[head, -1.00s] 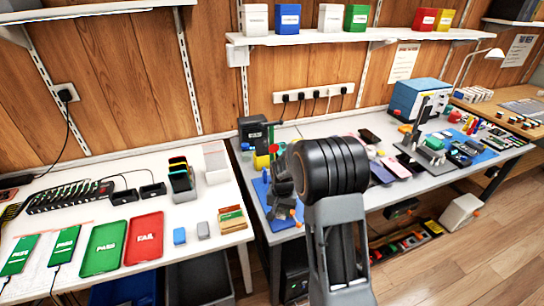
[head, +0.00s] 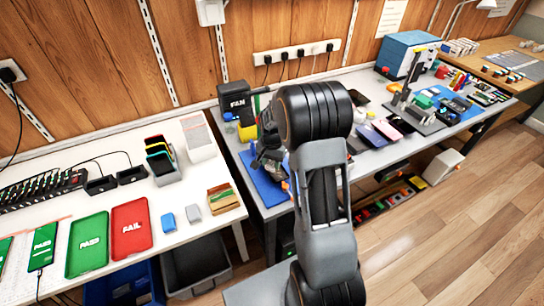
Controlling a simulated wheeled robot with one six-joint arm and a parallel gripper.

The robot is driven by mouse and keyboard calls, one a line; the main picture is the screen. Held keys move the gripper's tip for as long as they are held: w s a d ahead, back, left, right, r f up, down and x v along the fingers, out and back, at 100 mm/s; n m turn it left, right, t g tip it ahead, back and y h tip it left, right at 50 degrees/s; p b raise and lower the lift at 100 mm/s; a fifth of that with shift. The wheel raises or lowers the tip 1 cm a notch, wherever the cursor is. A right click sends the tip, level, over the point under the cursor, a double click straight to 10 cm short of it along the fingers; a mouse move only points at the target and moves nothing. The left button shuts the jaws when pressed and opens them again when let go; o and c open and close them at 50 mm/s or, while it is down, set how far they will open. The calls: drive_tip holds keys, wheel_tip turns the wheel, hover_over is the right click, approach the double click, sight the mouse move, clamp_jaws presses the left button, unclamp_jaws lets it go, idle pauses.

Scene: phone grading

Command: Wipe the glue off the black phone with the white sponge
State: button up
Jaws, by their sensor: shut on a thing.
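My gripper (head: 268,157) is mostly hidden behind my own arm, low over the blue mat (head: 262,186) at the left end of the grey bench. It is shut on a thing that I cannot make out. A dark phone (head: 358,98) lies on the bench behind my arm, to its right; I cannot tell whether it is the glued one, and no glue shows. I cannot identify the white sponge. A blue block (head: 168,221) and a pale grey block (head: 194,213) lie on the white table.
The white table (head: 120,172) at left holds a green PASS tray (head: 87,244), a red FAIL tray (head: 131,228) and a charging rack (head: 42,188). A dark FAN box (head: 237,103) stands behind the mat. Other phones (head: 384,129) lie right of my arm.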

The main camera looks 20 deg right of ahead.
sight(270, 173)
wheel_tip(270, 173, down, 2)
drive_tip(key=shift+b, duration=0.5)
wheel_tip(270, 173, down, 2)
drive_tip(key=shift+b, duration=0.55)
drive_tip(key=shift+d, duration=1.5)
drive_tip(key=shift+c, duration=0.3)
drive_tip(key=shift+d+r, duration=0.15)
drive_tip(key=shift+d, duration=0.3)
drive_tip(key=a, duration=0.4)
drive_tip(key=shift+w+a, duration=0.25)
drive_tip(key=shift+w, duration=0.05)
drive_tip(key=shift+w+d+r, duration=0.1)
drive_tip(key=shift+w+d, duration=0.05)
drive_tip(key=shift+w, duration=0.35)
drive_tip(key=d, duration=0.2)
drive_tip(key=shift+s+d+f, duration=0.2)
drive_tip(key=shift+d, duration=0.2)
drive_tip(key=shift+w+d+r, duration=0.1)
drive_tip(key=shift+d, duration=0.65)
drive_tip(key=shift+a, duration=0.3)
drive_tip(key=a, duration=0.3)
drive_tip(key=shift+a, duration=0.15)
drive_tip(key=shift+a+r+p, duration=0.15)
drive_tip(key=shift+r+p, duration=0.05)
drive_tip(key=shift+p, duration=0.35)
drive_tip(key=shift+r+p, duration=2.25)
drive_tip(key=shift+r, duration=1.55)
